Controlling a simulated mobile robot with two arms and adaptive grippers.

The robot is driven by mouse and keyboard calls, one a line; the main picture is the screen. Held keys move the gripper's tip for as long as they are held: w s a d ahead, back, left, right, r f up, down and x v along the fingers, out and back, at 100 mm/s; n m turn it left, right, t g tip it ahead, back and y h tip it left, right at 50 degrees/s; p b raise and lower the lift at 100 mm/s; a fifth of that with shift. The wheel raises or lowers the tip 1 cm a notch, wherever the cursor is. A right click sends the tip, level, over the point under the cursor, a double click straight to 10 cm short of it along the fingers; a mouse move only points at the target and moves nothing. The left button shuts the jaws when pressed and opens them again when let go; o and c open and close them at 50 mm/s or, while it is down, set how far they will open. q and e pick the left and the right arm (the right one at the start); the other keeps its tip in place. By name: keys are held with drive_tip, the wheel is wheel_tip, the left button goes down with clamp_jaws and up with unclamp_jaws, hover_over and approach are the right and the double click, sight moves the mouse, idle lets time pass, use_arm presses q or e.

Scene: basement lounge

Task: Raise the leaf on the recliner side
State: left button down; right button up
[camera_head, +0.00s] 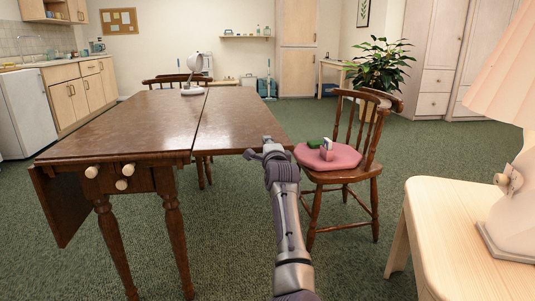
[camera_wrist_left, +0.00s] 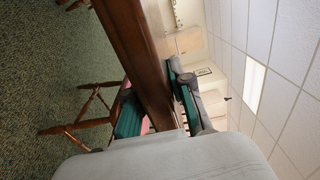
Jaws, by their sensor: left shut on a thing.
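A dark wooden drop-leaf table (camera_head: 145,118) stands ahead in the head view. Its right leaf (camera_head: 232,120) is up, about level with the top, with a seam between them. Its left leaf (camera_head: 58,205) hangs down. My left gripper (camera_head: 268,150) is at the near outer edge of the right leaf. In the wrist view, the fingers of my left gripper (camera_wrist_left: 155,85) lie on both sides of the leaf (camera_wrist_left: 133,50), shut on it. Pale round knobs (camera_head: 128,169) show on the table's near end. The leaf's underside is hidden in the head view. My right gripper is not in view.
A wooden chair (camera_head: 362,140) with a pink cushion (camera_head: 335,158) and small items stands close right of the leaf. A white lamp (camera_head: 192,78) stands on the table's far part. A pale side table (camera_head: 455,215) is at front right.

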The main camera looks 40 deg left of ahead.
use_arm(q)
drive_tip(key=shift+r, duration=0.45)
drive_tip(key=c, duration=1)
unclamp_jaws()
drive_tip(key=shift+f, duration=0.1)
drive_tip(key=shift+s+d, duration=0.1)
drive_tip(key=shift+d, duration=0.1)
drive_tip(key=v, duration=0.7)
